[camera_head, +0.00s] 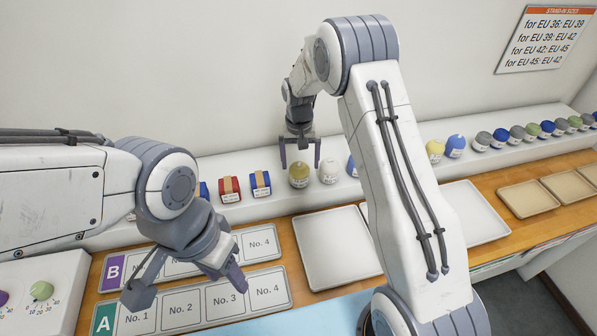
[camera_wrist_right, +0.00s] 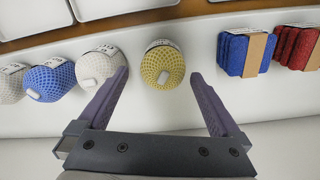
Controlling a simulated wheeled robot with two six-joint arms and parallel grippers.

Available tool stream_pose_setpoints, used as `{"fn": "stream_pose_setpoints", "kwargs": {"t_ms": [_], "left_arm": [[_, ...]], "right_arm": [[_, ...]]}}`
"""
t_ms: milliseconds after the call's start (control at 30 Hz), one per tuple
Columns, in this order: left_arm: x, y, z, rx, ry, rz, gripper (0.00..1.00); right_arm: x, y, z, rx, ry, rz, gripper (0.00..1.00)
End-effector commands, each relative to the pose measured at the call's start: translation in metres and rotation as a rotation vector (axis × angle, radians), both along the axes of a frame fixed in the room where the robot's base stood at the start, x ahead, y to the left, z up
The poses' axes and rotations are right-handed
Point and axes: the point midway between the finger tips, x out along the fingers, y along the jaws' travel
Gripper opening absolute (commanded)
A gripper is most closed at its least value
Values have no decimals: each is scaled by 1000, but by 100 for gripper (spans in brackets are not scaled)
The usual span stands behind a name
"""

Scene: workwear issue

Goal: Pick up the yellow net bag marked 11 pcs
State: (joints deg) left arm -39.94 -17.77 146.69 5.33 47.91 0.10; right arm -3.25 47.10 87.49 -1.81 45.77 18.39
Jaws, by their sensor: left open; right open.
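A yellow net bag (camera_head: 299,175) stands on the white shelf, left of a white net bag (camera_head: 328,171). In the right wrist view the yellow bag (camera_wrist_right: 162,62) sits between and slightly beyond the fingertips, with a gap on each side; its label is too small to read. My right gripper (camera_head: 300,158) is open and empty, pointing down over the bag. A second yellow net bag (camera_head: 435,150) stands farther right on the shelf, its count unreadable. My left gripper (camera_head: 188,287) is open and empty over the lettered number boards at the front left.
Blue (camera_wrist_right: 246,52) and red (camera_wrist_right: 298,47) banded packs stand on one side of the bag, and white and blue (camera_wrist_right: 50,80) net bags on the other. An empty white tray (camera_head: 335,250) lies in front. My right arm hides part of the shelf.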

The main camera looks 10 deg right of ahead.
Motion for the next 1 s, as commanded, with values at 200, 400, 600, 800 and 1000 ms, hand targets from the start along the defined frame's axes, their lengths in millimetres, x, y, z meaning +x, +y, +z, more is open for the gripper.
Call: {"fn": "stream_pose_setpoints", "kwargs": {"t_ms": [200, 400, 600, 800, 1000], "left_arm": [[0, 0, 25, 0, 0, -4, 50], [0, 0, 28, 0, 0, -5, 50], [0, 0, 27, 0, 0, -5, 50], [0, 0, 27, 0, 0, -5, 50], [0, 0, 27, 0, 0, -5, 50]], "right_arm": [[-3, 5, -30, 0, 6, 3, 100], [-1, 6, -46, 0, 1, 4, 100], [-1, 7, -46, 0, 0, 5, 92], [-1, 7, -46, 0, 0, 5, 18], [-1, 7, -45, 0, 0, 5, 18]]}}
